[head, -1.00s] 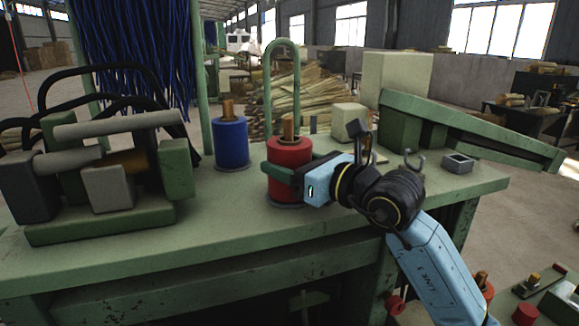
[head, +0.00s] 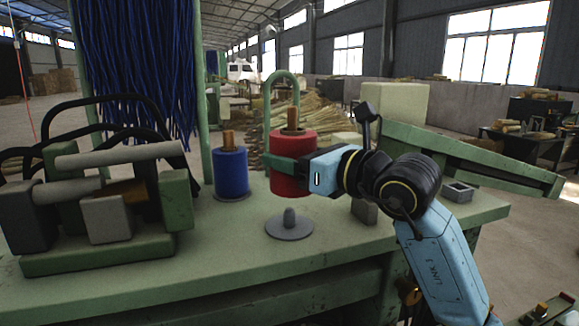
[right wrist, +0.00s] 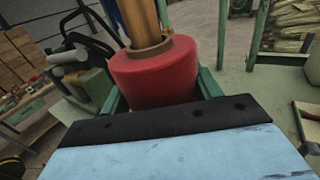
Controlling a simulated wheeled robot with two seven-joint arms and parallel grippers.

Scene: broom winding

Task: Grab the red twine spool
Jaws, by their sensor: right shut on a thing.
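The red twine spool (head: 293,148) has a brown core sticking out of its top. My right gripper (head: 284,168) is shut on its sides and holds it upright in the air. Below it, a grey round base with a short peg (head: 289,226) stands bare on the green table (head: 240,262). In the right wrist view the red spool (right wrist: 155,75) sits between the green fingers (right wrist: 160,92). The far finger is partly hidden by the spool in the head view. My left gripper is not in view.
A blue spool (head: 231,172) stands on its base to the left. A green and grey machine (head: 110,195) fills the table's left side. A green hooped post (head: 268,100) rises behind the red spool. A small square metal part (head: 457,191) lies at the right.

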